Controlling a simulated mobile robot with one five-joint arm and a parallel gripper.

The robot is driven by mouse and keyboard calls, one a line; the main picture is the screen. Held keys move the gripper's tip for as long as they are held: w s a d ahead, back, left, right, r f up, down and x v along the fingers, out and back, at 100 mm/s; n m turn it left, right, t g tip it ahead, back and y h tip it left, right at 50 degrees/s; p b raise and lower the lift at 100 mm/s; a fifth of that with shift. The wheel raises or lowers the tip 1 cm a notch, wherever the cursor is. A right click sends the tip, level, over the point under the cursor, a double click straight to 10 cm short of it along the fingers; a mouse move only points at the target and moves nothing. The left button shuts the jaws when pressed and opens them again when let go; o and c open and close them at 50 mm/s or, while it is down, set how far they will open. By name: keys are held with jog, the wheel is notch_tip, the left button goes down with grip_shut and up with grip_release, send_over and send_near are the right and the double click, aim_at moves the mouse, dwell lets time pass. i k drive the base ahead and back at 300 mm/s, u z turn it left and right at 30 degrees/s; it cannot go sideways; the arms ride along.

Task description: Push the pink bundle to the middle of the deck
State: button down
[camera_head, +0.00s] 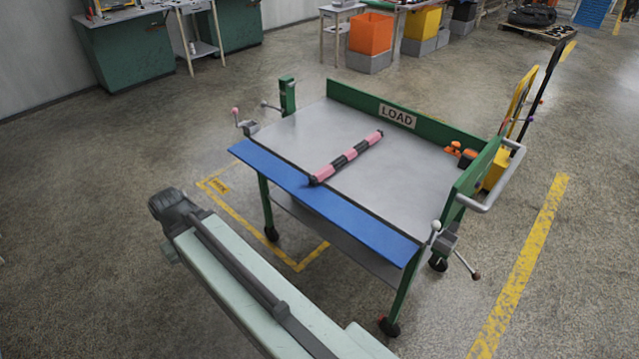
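The pink bundle (346,159) is a long roll with black bands and dark ends. It lies diagonally on the grey deck (400,183) of a green wheeled cart. Its near end is at the deck's front side, beside the blue strip (322,201); its far end points toward the back panel. My pale green arm runs from the bottom edge up to a dark joint at the left, in front of the cart and apart from the bundle. No gripper fingers show.
A green back panel with a LOAD sign (397,115) and a green right side wall bound the deck. Small orange and black items (460,153) sit at the back right corner. Most of the deck is bare. Crank handles stick out at the cart's sides.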

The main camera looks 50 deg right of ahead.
aim_at(327, 170)
jog(key=u, duration=0.15)
jog(key=i, duration=0.95)
jog(key=z, duration=0.1)
